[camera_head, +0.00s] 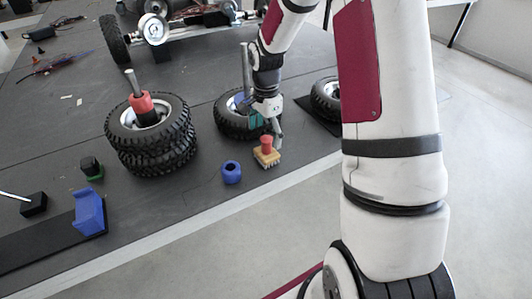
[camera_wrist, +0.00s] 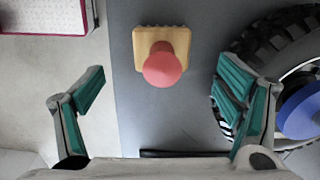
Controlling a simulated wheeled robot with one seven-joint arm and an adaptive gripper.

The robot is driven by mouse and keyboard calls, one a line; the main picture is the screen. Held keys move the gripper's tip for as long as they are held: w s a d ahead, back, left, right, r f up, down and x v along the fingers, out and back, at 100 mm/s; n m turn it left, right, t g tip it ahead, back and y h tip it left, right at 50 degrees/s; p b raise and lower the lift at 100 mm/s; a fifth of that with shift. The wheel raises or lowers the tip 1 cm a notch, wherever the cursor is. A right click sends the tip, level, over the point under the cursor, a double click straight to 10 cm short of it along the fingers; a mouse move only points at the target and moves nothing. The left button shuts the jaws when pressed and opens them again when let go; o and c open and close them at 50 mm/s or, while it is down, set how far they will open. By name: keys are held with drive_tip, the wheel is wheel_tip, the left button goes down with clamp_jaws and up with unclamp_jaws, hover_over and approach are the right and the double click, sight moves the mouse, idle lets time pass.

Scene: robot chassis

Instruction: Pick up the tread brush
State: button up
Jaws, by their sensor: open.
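The tread brush (camera_head: 266,153) stands on the dark table near its front edge. It has a yellow block base with bristles and a red knob on top. In the wrist view the brush (camera_wrist: 161,50) lies ahead of my gripper (camera_wrist: 162,88), with its red knob facing the camera, between the lines of the two fingers. My gripper also shows in the head view (camera_head: 267,125), just above and behind the brush. Its teal-padded fingers are open and empty, apart from the brush.
A tyre (camera_head: 228,118) with a blue hub stands close behind my gripper. A blue ring-like part (camera_head: 231,172) sits left of the brush. A tyre stack (camera_head: 150,150) with a red-collared post stands further left. The table's front edge (camera_head: 225,204) is close.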

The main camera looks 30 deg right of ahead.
sight(266, 152)
wheel_tip(266, 152, down, 8)
drive_tip(key=shift+w+d+f, duration=0.15)
drive_tip(key=shift+f, duration=0.05)
idle(0.3)
drive_tip(key=c, duration=1.3)
